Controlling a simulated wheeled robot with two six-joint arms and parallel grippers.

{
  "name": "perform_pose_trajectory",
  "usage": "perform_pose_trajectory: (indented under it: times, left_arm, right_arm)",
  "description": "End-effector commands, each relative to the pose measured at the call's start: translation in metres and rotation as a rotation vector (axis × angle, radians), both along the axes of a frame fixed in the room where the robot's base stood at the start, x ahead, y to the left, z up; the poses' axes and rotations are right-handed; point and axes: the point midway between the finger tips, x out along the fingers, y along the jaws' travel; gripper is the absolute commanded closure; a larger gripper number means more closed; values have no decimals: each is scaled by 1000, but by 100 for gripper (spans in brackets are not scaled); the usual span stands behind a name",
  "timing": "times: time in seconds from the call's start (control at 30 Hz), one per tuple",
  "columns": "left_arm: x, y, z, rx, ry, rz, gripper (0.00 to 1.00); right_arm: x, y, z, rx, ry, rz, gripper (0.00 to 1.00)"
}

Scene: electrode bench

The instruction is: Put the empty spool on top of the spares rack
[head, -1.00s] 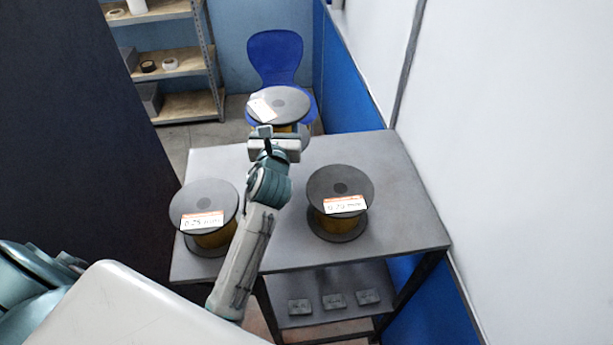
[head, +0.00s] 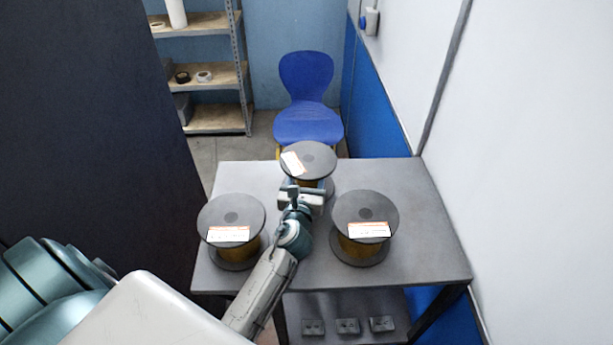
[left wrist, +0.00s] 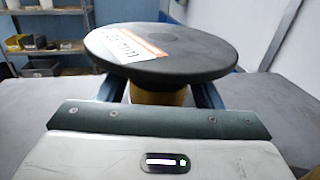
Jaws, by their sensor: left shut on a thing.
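My left gripper (head: 304,196) is shut on a dark-flanged spool (head: 310,157) with a white and orange label and a yellowish core. The spool is upright over the far part of a grey two-level rack (head: 420,255); I cannot tell whether its base touches the top. In the left wrist view the spool (left wrist: 165,50) fills the top middle, its core between the fingers. Two similar labelled spools stand upright on the rack top, one at the left (head: 231,215) and one at the right (head: 365,210). My right gripper is not in view.
Three small grey blocks (head: 347,326) lie on the lower shelf. A blue chair (head: 307,120) stands behind the rack. A wall (head: 530,150) runs along the right, a dark panel (head: 80,130) along the left. Shelving (head: 212,75) stands at the back left.

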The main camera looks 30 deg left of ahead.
Motion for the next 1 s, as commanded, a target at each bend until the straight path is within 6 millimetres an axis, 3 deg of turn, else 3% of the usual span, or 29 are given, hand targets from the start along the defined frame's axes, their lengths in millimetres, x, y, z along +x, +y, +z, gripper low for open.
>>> perform_pose_trajectory:
  times: [0.23, 0.27, 0.33, 0.37, 0.7, 0.87, 1.0]
  left_arm:
    - [0, 0, -3, 1, -3, 0, 76]
    - [0, 0, -2, 0, -1, 0, 34]
    - [0, 0, -2, 0, 0, 0, 20]
    - [0, 0, -2, 0, 0, 0, 18]
    - [0, 0, 3, -1, -1, 0, 18]
    - [-23, -9, -3, -4, 1, 1, 18]
    - [-52, -19, -4, -4, 1, 1, 18]
  right_arm:
    - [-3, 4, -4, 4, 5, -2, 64]
    - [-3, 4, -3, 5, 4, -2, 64]
    - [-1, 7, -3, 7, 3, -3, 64]
    - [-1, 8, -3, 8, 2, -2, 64]
    - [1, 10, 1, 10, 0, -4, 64]
    - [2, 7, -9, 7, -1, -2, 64]
    - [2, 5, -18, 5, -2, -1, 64]
